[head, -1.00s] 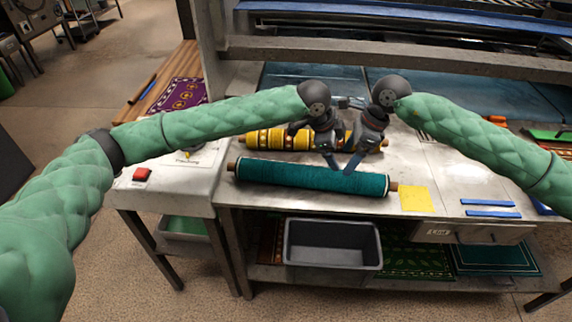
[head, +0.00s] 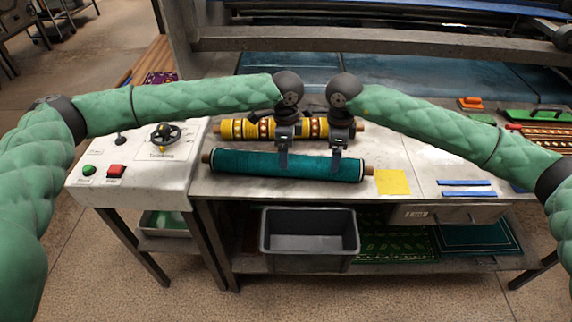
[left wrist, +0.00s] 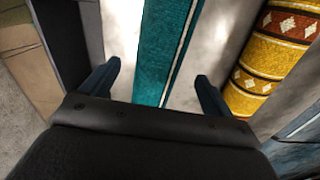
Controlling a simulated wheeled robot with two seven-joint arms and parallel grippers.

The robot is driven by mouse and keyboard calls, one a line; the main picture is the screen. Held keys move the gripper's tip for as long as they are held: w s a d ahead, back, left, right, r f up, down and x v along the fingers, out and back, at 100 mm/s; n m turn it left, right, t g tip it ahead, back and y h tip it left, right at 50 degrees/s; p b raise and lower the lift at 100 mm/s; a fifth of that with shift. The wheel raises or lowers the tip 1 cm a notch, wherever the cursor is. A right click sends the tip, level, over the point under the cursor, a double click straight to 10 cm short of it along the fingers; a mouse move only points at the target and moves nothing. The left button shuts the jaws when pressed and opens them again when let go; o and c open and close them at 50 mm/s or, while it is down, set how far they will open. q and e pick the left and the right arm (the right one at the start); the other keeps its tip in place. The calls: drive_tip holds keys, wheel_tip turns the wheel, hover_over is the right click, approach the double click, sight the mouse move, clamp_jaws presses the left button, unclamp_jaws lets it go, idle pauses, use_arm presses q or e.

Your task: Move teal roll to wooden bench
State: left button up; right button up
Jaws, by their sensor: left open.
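The teal roll (head: 235,163) lies across the front of the grey worktable with its wooden core ends showing. My left gripper (head: 283,161) points down at the middle of the roll, open. In the left wrist view its fingers (left wrist: 157,80) stand on either side of the teal roll (left wrist: 163,45), with gaps visible between fingers and roll. My right gripper (head: 337,164) points down at the roll's right part; its jaw gap is not clear. The wooden bench (head: 152,60) is at the back left, partly hidden behind the worktable and my left arm, with a purple rug (head: 160,77) on it.
A yellow patterned roll (head: 235,129) lies just behind the teal one, also in the left wrist view (left wrist: 262,75). A yellow cloth (head: 392,182) and blue strips (head: 467,188) lie to the right. A control box (head: 135,165) stands left. A grey bin (head: 310,235) sits below.

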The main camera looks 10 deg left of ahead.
use_arm(q)
wheel_tip(320, 180, down, 5)
drive_tip(key=shift+d+r, duration=0.1)
drive_tip(key=shift+r, duration=0.05)
use_arm(e)
wheel_tip(320, 180, down, 5)
drive_tip(key=shift+d+r, duration=0.1)
drive_tip(key=shift+r, duration=0.05)
use_arm(q)
drive_tip(key=shift+f, duration=0.8)
use_arm(e)
drive_tip(key=shift+f, duration=0.8)
use_arm(q)
drive_tip(key=c, duration=1.7)
use_arm(e)
drive_tip(key=c, duration=1.7)
drive_tip(key=shift+r, duration=0.1)
